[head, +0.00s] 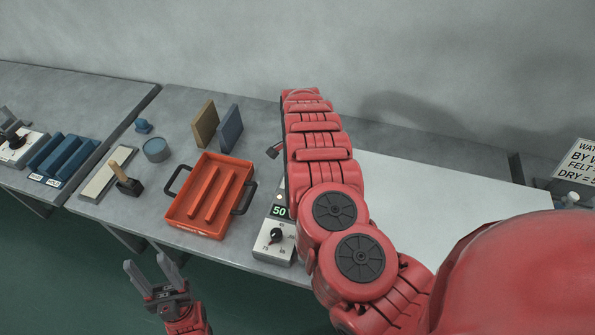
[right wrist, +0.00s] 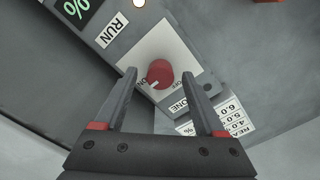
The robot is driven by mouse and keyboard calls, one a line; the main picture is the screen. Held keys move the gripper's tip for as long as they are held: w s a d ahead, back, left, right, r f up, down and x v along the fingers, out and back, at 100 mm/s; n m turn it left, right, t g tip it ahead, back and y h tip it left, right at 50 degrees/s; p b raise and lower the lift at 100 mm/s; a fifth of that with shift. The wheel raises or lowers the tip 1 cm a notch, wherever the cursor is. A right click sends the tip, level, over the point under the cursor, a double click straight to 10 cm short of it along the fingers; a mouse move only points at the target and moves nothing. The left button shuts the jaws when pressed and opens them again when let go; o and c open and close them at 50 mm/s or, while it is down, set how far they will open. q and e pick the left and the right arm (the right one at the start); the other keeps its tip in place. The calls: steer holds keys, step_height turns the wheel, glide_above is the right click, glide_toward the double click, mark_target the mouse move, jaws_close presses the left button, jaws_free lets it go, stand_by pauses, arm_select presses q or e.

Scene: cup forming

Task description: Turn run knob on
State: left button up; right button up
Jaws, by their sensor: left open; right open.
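The red run knob (right wrist: 159,72) sits on a pale plate of a grey panel marked RUN in the right wrist view. A white mark shows at its lower left edge. My right gripper (right wrist: 158,75) is open, with one fingertip on each side of the knob and a visible gap to both. I cannot tell how deep the fingers reach. In the head view my red right arm hides the run knob. My left gripper (head: 151,270) is open and empty, in front of the table's near edge.
An orange tray (head: 176,213) with black handles stands left of a control box (head: 271,250) with a 50 display and black knob. A wooden-handled tool (head: 127,184), a blue-grey tin (head: 156,150) and upright boards (head: 230,130) stand further left and back. A white surface (head: 450,190) lies right of my arm.

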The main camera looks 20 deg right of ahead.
step_height(320, 180, up, 17)
steer(key=b, duration=0.2)
stand_by(0.3)
steer(key=shift+a, duration=0.1)
stand_by(0.3)
